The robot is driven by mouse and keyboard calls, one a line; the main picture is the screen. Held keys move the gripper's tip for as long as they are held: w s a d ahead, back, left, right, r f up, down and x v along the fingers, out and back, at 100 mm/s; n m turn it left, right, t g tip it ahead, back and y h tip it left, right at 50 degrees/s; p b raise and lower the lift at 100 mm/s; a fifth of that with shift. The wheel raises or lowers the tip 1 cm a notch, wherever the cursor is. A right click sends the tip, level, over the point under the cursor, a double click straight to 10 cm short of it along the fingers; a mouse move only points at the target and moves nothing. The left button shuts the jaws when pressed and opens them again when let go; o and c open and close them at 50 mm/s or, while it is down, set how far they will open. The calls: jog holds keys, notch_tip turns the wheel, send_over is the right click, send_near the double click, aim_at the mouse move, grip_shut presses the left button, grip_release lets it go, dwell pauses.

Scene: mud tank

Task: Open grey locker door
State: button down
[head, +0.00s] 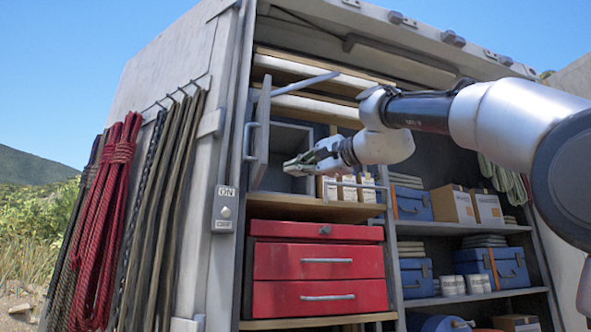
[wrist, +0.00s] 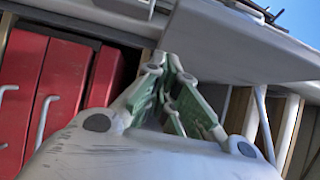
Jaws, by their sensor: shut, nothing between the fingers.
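The grey locker door (head: 262,135) stands swung out from its small grey locker (head: 291,142), seen nearly edge-on in the head view. A metal handle (head: 248,142) is on its outer face. The locker's interior shows between the door and my arm. My gripper (head: 288,167) is shut and empty in front of the locker opening, to the right of the door. In the wrist view my gripper (wrist: 170,65) shows closed green-padded fingers, with a grey panel (wrist: 240,40) close beyond their tips, probably the door. Contact cannot be told.
A red drawer chest (head: 318,262) sits below the locker. Small cartons (head: 348,188) stand right of it, beneath my arm. Shelves with blue cases (head: 412,204) lie further right. Red ropes (head: 100,215) hang on the outer wall at left. A switch box (head: 225,209) is on the frame.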

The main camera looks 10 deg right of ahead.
jog(key=s+d, duration=0.2)
jog(key=s, duration=0.6)
jog(key=shift+s+d, duration=0.15)
jog(key=shift+s, duration=0.1)
